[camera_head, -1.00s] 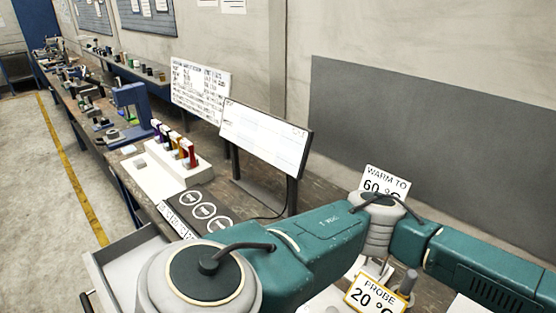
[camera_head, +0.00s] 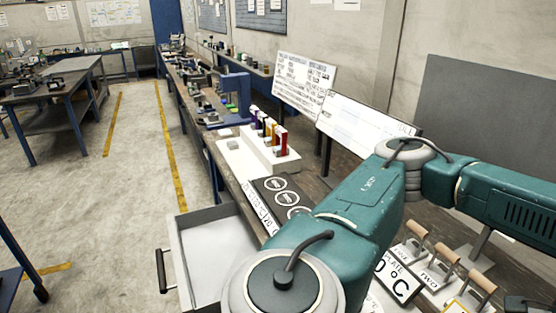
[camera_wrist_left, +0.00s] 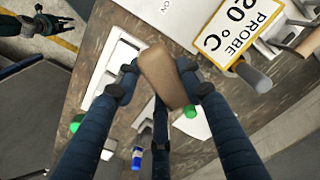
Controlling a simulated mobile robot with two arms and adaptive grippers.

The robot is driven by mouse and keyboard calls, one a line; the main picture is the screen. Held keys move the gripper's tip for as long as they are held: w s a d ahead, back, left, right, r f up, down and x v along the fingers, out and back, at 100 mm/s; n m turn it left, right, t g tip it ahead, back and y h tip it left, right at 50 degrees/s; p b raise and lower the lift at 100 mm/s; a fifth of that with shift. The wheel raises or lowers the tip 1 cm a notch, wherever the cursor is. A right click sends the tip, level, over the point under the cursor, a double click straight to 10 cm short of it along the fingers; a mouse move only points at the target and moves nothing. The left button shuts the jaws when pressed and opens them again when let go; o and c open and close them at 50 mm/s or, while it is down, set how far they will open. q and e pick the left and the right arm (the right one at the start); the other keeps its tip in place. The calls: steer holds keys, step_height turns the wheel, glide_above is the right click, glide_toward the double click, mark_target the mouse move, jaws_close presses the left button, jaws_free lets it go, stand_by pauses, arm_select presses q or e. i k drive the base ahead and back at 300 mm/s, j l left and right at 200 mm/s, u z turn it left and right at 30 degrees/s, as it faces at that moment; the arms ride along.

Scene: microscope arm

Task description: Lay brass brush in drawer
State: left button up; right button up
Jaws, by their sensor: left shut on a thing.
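My left gripper (camera_wrist_left: 158,88) is shut on a brown wooden piece (camera_wrist_left: 163,70), which I take to be the brass brush's handle. No bristles show in the left wrist view. The open drawer (camera_head: 214,248) is at the lower left of the bench in the head view; it has grey walls, and the visible part of its floor is bare. My teal arm hides its right side and both grippers in the head view. A dark gripper (camera_wrist_left: 38,24), likely my right one, shows at the upper left of the left wrist view, too small to read its jaws.
A black pad with rings (camera_head: 280,192) and a white block with coloured pieces (camera_head: 262,150) sit behind the drawer. Open floor (camera_head: 110,200) lies left.

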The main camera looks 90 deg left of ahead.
mark_target(236, 255)
steer(key=u, duration=1.55)
steer(key=i+j+u, duration=0.1)
steer(key=j, duration=0.35)
steer(key=i+j+u, duration=0.1)
steer(key=j, duration=0.3)
steer(key=i+j+u, duration=0.1)
steer(key=j, duration=0.3)
steer(key=i+j+u, duration=0.1)
steer(key=j, duration=0.3)
steer(key=i, duration=0.1)
